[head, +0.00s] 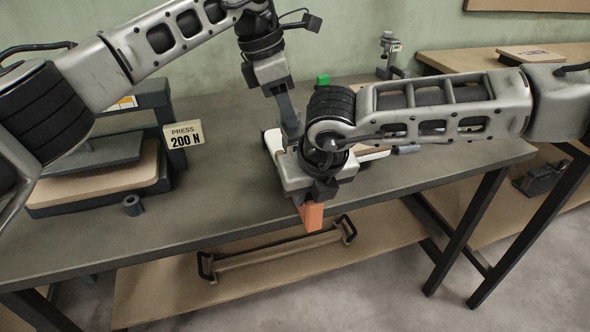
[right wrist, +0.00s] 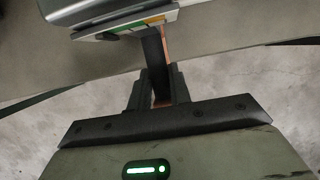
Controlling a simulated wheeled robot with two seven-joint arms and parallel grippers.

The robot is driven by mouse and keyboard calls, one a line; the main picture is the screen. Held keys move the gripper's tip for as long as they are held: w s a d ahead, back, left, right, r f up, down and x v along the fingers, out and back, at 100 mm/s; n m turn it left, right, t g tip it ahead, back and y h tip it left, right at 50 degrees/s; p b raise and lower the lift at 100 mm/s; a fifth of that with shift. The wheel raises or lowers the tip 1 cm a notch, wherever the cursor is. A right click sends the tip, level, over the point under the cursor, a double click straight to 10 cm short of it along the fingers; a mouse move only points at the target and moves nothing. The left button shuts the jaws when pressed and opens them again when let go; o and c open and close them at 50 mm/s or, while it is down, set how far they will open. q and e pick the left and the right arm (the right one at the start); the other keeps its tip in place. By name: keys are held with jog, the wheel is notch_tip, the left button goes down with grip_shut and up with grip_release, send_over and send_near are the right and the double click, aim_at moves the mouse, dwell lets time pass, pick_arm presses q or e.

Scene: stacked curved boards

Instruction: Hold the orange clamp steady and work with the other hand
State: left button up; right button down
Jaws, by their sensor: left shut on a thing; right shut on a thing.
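The orange clamp (head: 314,217) shows below my right gripper (head: 318,193) at the table's front edge; most of it is hidden by the gripper. In the right wrist view the fingers (right wrist: 158,95) are shut on a dark bar with a thin orange edge (right wrist: 166,45), seemingly the clamp. A pale board stack (head: 373,155) lies behind my right wrist, largely covered; its labelled edge also shows in the right wrist view (right wrist: 117,30). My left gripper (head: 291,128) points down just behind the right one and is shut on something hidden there.
A handled board (head: 278,250) lies on the lower shelf. The table's front left is clear.

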pick_arm(q)
jog(key=shift+w+m, duration=0.1)
jog(key=shift+m, duration=0.8)
jog(key=shift+m+g, duration=0.5)
jog(key=shift+m, duration=0.3)
jog(key=shift+w+m+g, duration=0.1)
jog(key=shift+m+g, duration=0.2)
jog(key=shift+m, duration=0.7)
